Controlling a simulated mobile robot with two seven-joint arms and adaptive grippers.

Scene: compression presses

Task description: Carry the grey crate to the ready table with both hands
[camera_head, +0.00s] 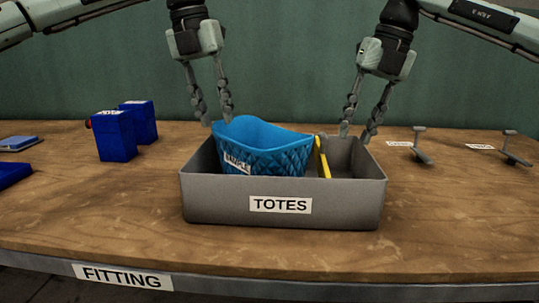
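The grey crate (222,210), labelled "TOTES", stands upright on the wooden table (440,245), whose edge reads "FITTING". Inside it are a blue basket (262,150) labelled "SAMPLE" and a thin yellow item (323,158). My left gripper (217,122) is open and points down at the crate's back left, its tips near the rim and the basket. My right gripper (355,137) is open and points down at the back right corner. Its tips overlap the rim there; I cannot tell whether they straddle or touch it. No table labelled as ready is in view.
Two blue boxes (115,137) stand left of the crate. A blue tray (12,174) and a flat blue-grey item (18,143) lie at the far left. The table in front of the crate is clear.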

